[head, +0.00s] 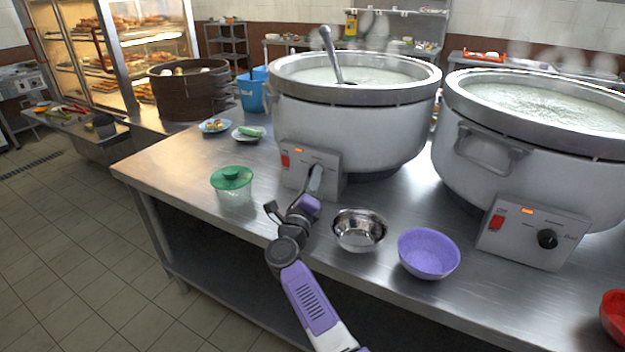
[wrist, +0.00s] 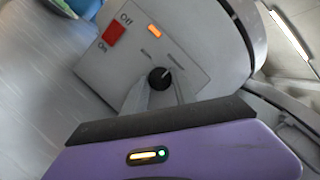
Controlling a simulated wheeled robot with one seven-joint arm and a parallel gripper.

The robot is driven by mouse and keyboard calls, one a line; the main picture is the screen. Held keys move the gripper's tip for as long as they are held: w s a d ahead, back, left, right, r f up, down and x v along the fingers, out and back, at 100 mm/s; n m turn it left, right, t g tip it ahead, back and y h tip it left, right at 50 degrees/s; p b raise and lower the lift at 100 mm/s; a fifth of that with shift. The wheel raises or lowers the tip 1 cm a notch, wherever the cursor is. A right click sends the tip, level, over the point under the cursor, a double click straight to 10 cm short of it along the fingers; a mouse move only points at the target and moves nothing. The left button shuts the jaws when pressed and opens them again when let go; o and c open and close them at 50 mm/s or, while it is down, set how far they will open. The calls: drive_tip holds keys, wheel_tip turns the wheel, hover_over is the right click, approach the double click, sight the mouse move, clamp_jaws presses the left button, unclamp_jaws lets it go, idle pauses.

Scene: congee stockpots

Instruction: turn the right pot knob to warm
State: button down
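The right pot (head: 510,150) has a grey control box with a red switch (head: 496,222), a lit orange light (head: 527,211) and a black knob (head: 547,239), whose small labels I cannot read. My gripper (head: 316,178) is away from it, at the left pot's control box (head: 296,172), and hides that box's knob in the head view. In the wrist view the left pot's black knob (wrist: 160,78) shows a pale mark pointing to the upper right. My grey fingers (wrist: 160,95) reach up to this knob, one on each side. Whether they press on it is unclear.
The left pot (head: 350,125) holds a ladle (head: 330,53). A green-lidded cup (head: 232,182), a steel bowl (head: 359,230) and a purple bowl (head: 428,254) stand along the front of the steel counter (head: 185,165). A red bowl (head: 614,315) is at the right edge.

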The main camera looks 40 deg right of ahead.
drive_tip(key=shift+r+n+p, duration=0.15)
drive_tip(key=shift+n+p, duration=0.15)
drive_tip(key=shift+p, duration=0.3)
drive_tip(key=n+y+p, duration=0.1)
drive_tip(key=n+p, duration=0.3)
drive_tip(key=p, duration=0.3)
drive_tip(key=n+g+y+p, duration=0.1)
drive_tip(key=n+p, duration=0.3)
drive_tip(key=p, duration=0.3)
drive_tip(key=n+y+p, duration=0.2)
drive_tip(key=n+p, duration=0.3)
drive_tip(key=p, duration=0.2)
drive_tip(key=shift+r+g+p, duration=0.3)
drive_tip(key=shift+r, duration=0.1)
drive_tip(key=shift+f+n, duration=0.1)
drive_tip(key=shift+n, duration=0.2)
drive_tip(key=c, duration=1)
unclamp_jaws()
